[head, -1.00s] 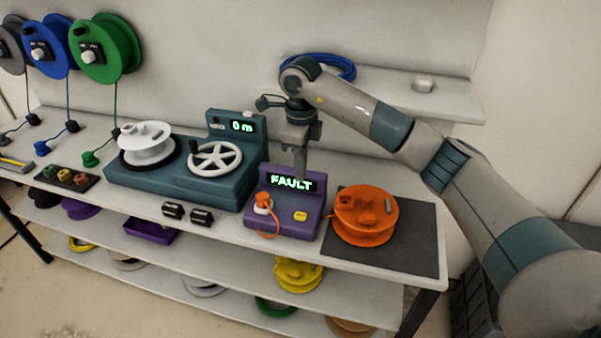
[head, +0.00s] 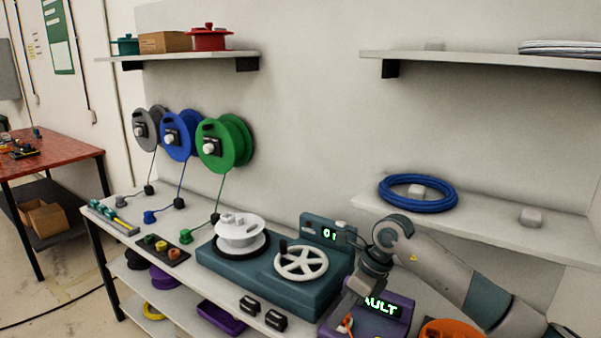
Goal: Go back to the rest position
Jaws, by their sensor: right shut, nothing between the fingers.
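My right arm comes in from the lower right, and my right gripper (head: 349,299) hangs just above the purple tester box. It is shut with nothing in it. The purple tester (head: 378,318) shows part of its green "FAULT" display behind the gripper. An orange reel (head: 452,328) stands to its right, cut off by the bottom edge. My left gripper is not in the picture.
A teal winder (head: 277,280) with a white handwheel and white spool stands left of the gripper. Grey, blue and green reels (head: 224,143) hang on the wall. A blue cable coil (head: 417,193) lies on the lower right shelf (head: 490,232). A red table (head: 50,157) is at far left.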

